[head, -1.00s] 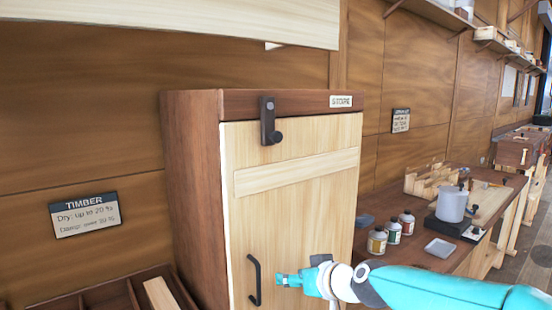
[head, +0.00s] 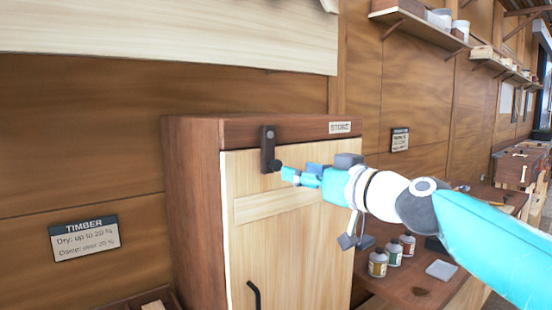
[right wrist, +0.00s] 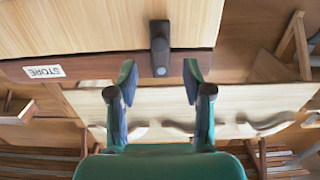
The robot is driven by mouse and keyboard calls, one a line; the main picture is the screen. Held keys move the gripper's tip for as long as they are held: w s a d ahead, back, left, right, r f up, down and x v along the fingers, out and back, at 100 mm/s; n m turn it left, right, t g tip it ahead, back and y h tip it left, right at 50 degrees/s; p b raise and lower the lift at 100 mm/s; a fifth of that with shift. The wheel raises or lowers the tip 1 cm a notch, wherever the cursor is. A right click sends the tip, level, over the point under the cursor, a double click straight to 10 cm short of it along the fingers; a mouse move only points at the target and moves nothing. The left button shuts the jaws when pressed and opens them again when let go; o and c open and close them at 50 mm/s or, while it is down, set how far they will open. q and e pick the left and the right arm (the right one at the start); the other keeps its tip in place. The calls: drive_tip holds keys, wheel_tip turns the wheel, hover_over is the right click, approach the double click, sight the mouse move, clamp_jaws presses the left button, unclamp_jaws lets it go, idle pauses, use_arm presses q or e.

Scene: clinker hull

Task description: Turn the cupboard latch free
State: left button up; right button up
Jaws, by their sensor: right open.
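The dark cupboard latch (head: 267,145) stands upright on the top rail of the cupboard (head: 195,200), its lower end and round knob overlapping the pale door (head: 300,240). My right gripper (head: 286,174) is just right of the knob in the head view. In the right wrist view the latch (right wrist: 160,38) appears upside down, centred ahead of the open, empty fingers (right wrist: 160,78). I cannot tell whether a finger touches the knob; no grip on it shows. My left gripper is not in view.
A black door handle (head: 254,294) is lower on the door. Several bottles (head: 393,252) and a small pale tray (head: 441,270) stand on the bench at right. A wall shelf (head: 420,25) is up at right. A timber rack is at lower left.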

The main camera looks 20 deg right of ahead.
sight(279, 166)
drive_tip(key=p+x, duration=0.2)
drive_tip(key=x, duration=0.6)
drive_tip(key=shift+w+a+f+p, duration=0.1)
drive_tip(key=shift+w+p, duration=0.1)
drive_tip(key=shift+p, duration=0.15)
